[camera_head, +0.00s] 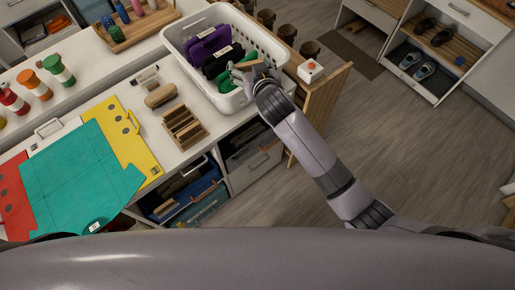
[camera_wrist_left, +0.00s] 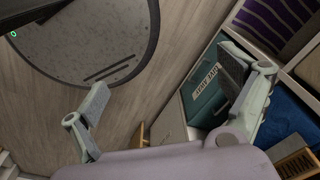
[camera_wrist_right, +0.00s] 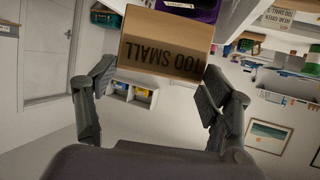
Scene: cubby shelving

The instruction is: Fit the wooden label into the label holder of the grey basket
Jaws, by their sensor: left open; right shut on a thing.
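A wooden label (camera_wrist_right: 165,45) with dark "TOO SMALL" lettering is held between the fingers of my right gripper (camera_wrist_right: 158,85). In the head view, my right gripper (camera_head: 250,78) is shut on it above the near right part of a white basket. A grey bin front (camera_head: 256,170), which looks like the grey basket, sits in a cubby under the counter; its label holder is too small to make out. My left gripper (camera_wrist_left: 163,92) is open and empty in the left wrist view, with a teal bin (camera_wrist_left: 203,100) bearing a label beyond it. The left gripper is outside the head view.
The white basket (camera_head: 172,40) on the counter holds purple, black and green things. A blue bin (camera_head: 185,197) is in the cubby left of the grey one.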

